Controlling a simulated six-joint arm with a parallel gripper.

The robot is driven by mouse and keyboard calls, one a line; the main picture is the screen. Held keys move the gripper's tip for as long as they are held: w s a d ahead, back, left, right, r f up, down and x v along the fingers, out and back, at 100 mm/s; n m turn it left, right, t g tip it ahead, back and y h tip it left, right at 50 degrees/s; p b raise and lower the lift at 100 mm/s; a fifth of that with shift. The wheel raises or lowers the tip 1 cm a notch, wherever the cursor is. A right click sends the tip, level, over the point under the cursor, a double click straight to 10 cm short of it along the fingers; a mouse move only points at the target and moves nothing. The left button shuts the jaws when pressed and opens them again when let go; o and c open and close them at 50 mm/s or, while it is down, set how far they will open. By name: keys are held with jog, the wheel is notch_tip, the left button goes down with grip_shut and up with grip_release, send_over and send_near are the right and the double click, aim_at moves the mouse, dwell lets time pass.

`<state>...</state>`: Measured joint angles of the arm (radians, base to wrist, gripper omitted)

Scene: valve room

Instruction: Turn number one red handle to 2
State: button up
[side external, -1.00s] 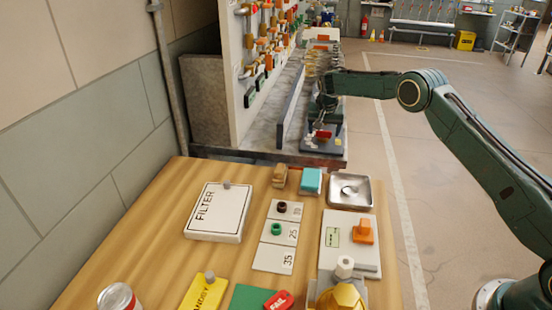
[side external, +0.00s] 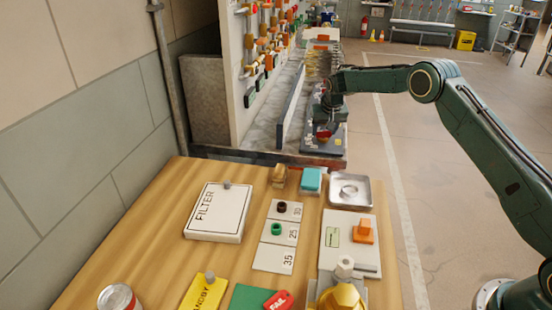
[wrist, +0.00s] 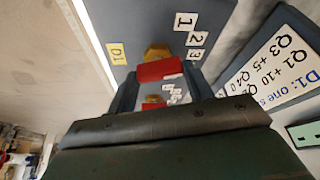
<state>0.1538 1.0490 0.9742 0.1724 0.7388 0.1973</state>
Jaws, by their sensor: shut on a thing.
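A red handle (wrist: 160,70) on a brass-yellow hub sits on a grey panel (wrist: 140,18) beside a yellow D1 label (wrist: 117,54). White plates 1 (wrist: 186,21), 2 (wrist: 196,38) and 3 (wrist: 195,53) stand to its right. My gripper (wrist: 161,76) is shut on this red handle, one finger at each end of the bar. The handle's right end lies nearest plate 3 in the wrist view. In the side view my gripper (side external: 327,116) reaches down over the red handle (side external: 323,138), which is small and partly hidden there.
A second, smaller-looking red handle (wrist: 153,104) with its own small plates (wrist: 172,95) lies beyond, partly behind my gripper. A dark upright panel (side external: 291,108) runs left of my gripper. A wooden table (side external: 150,235) is nearer.

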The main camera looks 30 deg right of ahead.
jog(key=shift+n+t+y, duration=0.3)
jog(key=shift+n+y, duration=0.1)
jog(key=shift+n, duration=0.8)
jog(key=o, duration=1)
jog(key=shift+r, duration=0.15)
jog(key=v, duration=1.3)
jog(key=shift+s+r, duration=0.15)
jog(key=shift+r, duration=0.1)
